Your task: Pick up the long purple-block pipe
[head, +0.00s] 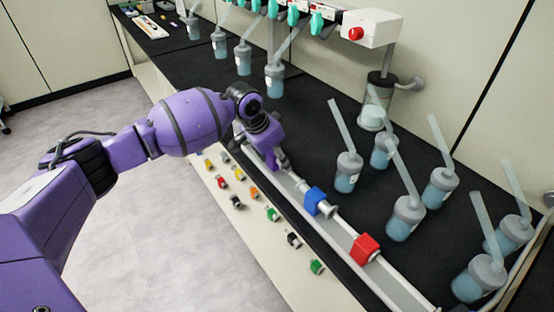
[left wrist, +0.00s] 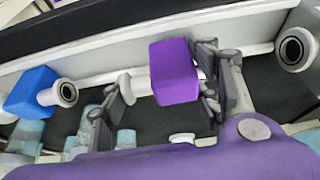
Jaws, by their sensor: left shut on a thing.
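The long purple-block pipe (left wrist: 175,72) shows in the left wrist view as a purple cube on a pale pipe with a round open end at the right. My left gripper (left wrist: 166,92) has its dark fingers on either side of the purple block and is shut on the pipe. In the head view my left gripper (head: 276,157) reaches down to the rail at the bench's front edge, where the arm largely hides the purple block. Whether the pipe is clear of the rail, I cannot tell. My right gripper is not in view.
A blue-block pipe (head: 318,202) and a red-block pipe (head: 364,248) lie along the same rail (head: 390,283). Several small coloured valves (head: 273,214) sit on the white front ledge. Several flasks (head: 404,217) with angled tubes stand on the black bench behind.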

